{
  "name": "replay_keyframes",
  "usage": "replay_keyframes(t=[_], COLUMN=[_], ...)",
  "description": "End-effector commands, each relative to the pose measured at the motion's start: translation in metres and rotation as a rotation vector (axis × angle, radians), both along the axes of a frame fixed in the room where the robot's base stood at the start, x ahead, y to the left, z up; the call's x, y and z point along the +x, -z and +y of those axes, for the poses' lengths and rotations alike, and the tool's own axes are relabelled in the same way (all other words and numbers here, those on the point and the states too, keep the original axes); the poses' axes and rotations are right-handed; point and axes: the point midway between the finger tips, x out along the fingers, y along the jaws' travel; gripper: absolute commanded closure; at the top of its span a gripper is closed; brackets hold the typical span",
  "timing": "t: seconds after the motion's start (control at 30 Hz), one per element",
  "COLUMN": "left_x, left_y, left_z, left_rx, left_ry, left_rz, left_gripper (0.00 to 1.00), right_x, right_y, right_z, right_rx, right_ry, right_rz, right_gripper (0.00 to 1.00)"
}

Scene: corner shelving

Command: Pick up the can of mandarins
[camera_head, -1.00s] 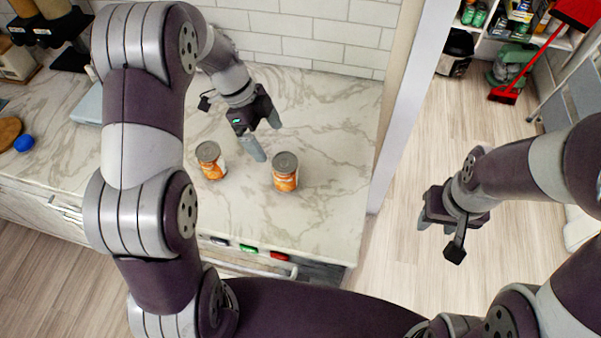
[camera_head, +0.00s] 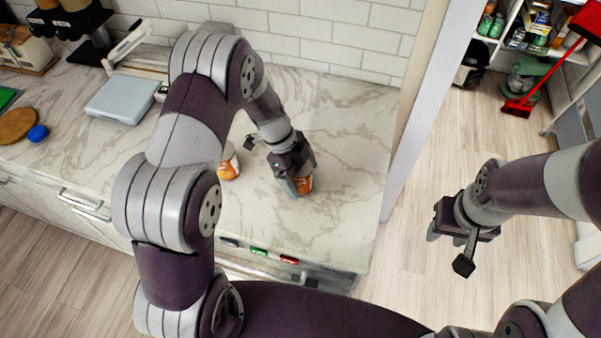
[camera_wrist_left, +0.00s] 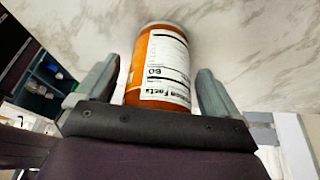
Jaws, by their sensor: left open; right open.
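Two orange-labelled cans stand on the marble counter. One can (camera_head: 305,183) is at my left gripper (camera_head: 294,187), partly hidden by its fingers. In the left wrist view this can (camera_wrist_left: 160,65) lies between the two open fingers of the left gripper (camera_wrist_left: 158,95), with a white nutrition panel facing the camera. A gap shows on its right side; on its left the finger is very close. The other can (camera_head: 229,163) stands to the left, partly hidden behind my left arm. I cannot read which can is mandarins. My right gripper (camera_head: 446,234) is open and empty over the floor.
The marble counter (camera_head: 345,125) is clear around the cans, with a tiled wall behind. A pale blue scale (camera_head: 125,98), a round wooden board (camera_head: 17,126) and a blue object (camera_head: 38,133) sit at the left. A red broom (camera_head: 519,106) stands at the right.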

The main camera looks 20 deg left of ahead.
Motion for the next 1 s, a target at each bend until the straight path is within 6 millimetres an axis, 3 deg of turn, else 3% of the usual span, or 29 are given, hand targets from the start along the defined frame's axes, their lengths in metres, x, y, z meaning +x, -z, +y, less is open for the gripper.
replay_keyframes(t=[0.07,0.27,0.57,0.83,1.0], left_x=[0.000,0.000,0.000,0.001,-0.030], left_y=[0.000,0.000,-0.003,-0.037,-0.060], left_z=[0.000,0.000,0.000,0.000,-0.021], left_rx=[0.000,0.000,0.000,0.000,0.000], left_ry=[0.000,0.000,0.001,0.000,0.004], left_rz=[0.000,0.000,-0.001,-0.006,-0.004], left_gripper=[0.08,0.73,0.75,0.75,0.75], right_x=[0.000,0.000,0.000,0.000,0.000], right_y=[0.000,0.000,0.002,0.017,0.028], right_z=[0.000,0.000,0.000,0.000,0.000], right_rx=[0.000,0.000,0.000,0.000,0.000], right_ry=[0.000,0.000,0.000,0.000,0.000], right_rz=[0.000,0.000,0.000,0.000,0.000], right_gripper=[0.57,0.57,0.57,0.57,0.57])
